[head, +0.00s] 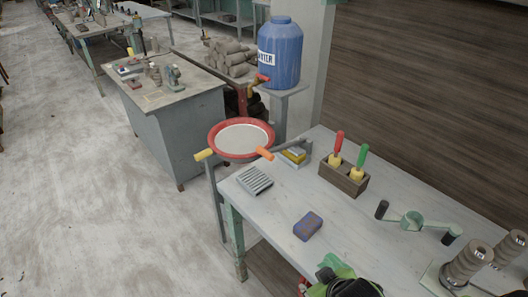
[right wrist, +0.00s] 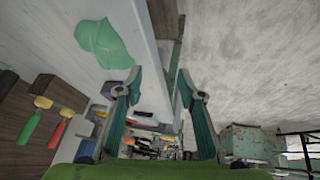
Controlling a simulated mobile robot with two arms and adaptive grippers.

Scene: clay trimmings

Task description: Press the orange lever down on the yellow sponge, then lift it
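The orange lever (head: 265,153) sticks out from the right front of the round red-rimmed basin (head: 213,140) in the head view. The yellow sponge (head: 293,156) lies on the table's far left corner, just right of the lever's end. A small gap seems to show between them. My right gripper (head: 330,278) is low at the bottom of the head view, by the table's front edge, well away from the lever. In the right wrist view its two fingers (right wrist: 160,90) stand apart with nothing between them. Lever and sponge are not clear in that view. My left gripper is not in view.
The table (head: 375,215) bears a grey ribbed block (head: 255,180), a purple block (head: 307,226), and a wooden box (head: 343,180) with red- and green-handled tools. A green cloth (right wrist: 103,42) lies near my right gripper. A yellow handle (head: 203,155) and blue water barrel (head: 280,55) flank the basin.

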